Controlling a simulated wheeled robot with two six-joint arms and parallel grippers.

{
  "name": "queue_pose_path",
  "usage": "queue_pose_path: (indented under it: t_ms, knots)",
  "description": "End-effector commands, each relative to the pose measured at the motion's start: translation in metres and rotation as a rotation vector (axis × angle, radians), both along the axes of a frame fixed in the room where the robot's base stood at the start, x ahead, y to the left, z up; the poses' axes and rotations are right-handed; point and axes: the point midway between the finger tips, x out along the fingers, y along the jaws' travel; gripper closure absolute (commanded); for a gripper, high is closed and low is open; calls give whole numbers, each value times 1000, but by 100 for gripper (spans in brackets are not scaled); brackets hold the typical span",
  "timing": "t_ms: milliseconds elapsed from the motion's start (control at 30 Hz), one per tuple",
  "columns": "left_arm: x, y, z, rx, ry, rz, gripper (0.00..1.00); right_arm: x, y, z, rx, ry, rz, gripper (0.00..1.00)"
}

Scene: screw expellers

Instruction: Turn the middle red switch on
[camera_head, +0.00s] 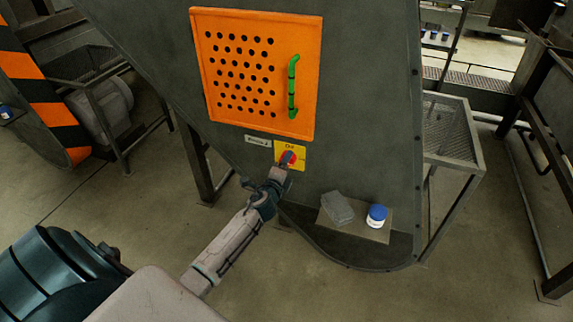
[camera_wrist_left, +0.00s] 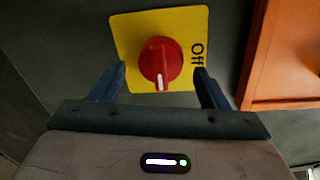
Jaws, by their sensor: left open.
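The red rotary switch (camera_head: 292,159) sits on a yellow plate (camera_head: 301,151) on the grey machine wall, below the orange panel. In the left wrist view the red switch (camera_wrist_left: 160,60) is between the fingers of my left gripper (camera_wrist_left: 160,82), on its yellow plate (camera_wrist_left: 128,28). The white mark on the knob points down in that view, and the word "Off" reads sideways at the plate's right. My left gripper (camera_head: 285,162) is open and close to the switch, with a gap on either side of the knob. In the head view it partly hides the switch. My right gripper is not in view.
The orange perforated panel (camera_head: 306,58) with a green handle (camera_head: 292,88) is above the switch. A grey block (camera_head: 338,208) and a blue-lidded white jar (camera_head: 376,216) stand on a ledge lower right. A metal mesh stand (camera_head: 450,135) is at the right.

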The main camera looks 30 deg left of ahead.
Motion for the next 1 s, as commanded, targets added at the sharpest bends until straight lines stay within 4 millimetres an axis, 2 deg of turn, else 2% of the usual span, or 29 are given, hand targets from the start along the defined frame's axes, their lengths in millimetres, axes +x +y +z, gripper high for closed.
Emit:
queue_pose_path:
  t_ms: [267, 500, 700, 1000]
  knots:
    - [-53, -13, 2, 1, 3, -2, 31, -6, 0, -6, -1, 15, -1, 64]
    - [-84, -21, 6, 1, 2, -2, 31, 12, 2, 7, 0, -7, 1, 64]
    - [-90, -22, 7, 1, 1, -1, 31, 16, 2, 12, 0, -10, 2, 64]
    - [-90, -22, 7, 1, 1, -1, 31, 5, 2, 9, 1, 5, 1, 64]
